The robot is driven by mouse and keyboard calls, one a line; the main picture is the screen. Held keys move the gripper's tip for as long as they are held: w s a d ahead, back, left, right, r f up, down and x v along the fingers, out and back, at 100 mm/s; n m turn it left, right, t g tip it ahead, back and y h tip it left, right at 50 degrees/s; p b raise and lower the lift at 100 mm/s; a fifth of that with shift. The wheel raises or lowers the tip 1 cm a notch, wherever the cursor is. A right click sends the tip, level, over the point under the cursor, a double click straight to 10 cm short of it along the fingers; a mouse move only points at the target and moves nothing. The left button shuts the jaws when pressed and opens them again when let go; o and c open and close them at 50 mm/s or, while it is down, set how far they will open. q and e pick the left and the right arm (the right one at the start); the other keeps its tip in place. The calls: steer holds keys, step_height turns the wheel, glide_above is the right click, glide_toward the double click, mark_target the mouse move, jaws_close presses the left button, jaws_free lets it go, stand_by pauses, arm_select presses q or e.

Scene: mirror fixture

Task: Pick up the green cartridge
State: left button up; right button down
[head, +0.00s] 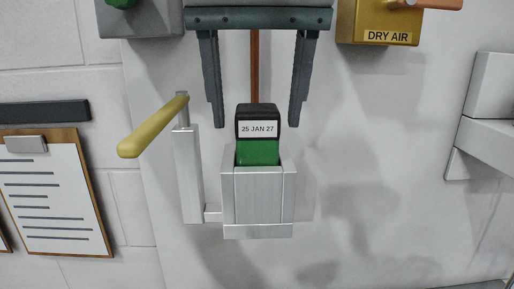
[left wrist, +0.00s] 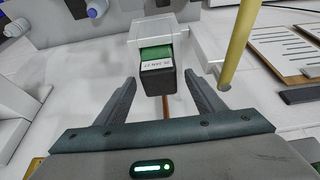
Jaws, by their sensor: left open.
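The green cartridge (head: 258,152) has a black cap and a white label reading "25 JAN 27". It stands upright in a grey metal holder (head: 258,203), which hides its lower part. My left gripper (head: 257,122) comes down from the top of the head view, open, with one finger to each side of the cap. A gap shows on both sides. In the left wrist view the cartridge (left wrist: 157,72) lies between and beyond the open fingertips of the left gripper (left wrist: 163,82). My right gripper is not in view.
A yellow-handled lever (head: 150,126) stands just left of the holder. A copper pipe (head: 255,65) runs behind the gripper. A yellow "DRY AIR" box (head: 378,24) is at upper right, a clipboard (head: 50,200) at left.

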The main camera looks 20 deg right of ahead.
arm_select(q)
steer(key=shift+x, duration=0.85)
steer(key=shift+r, duration=0.1)
steer(key=shift+c, duration=0.2)
jaws_close()
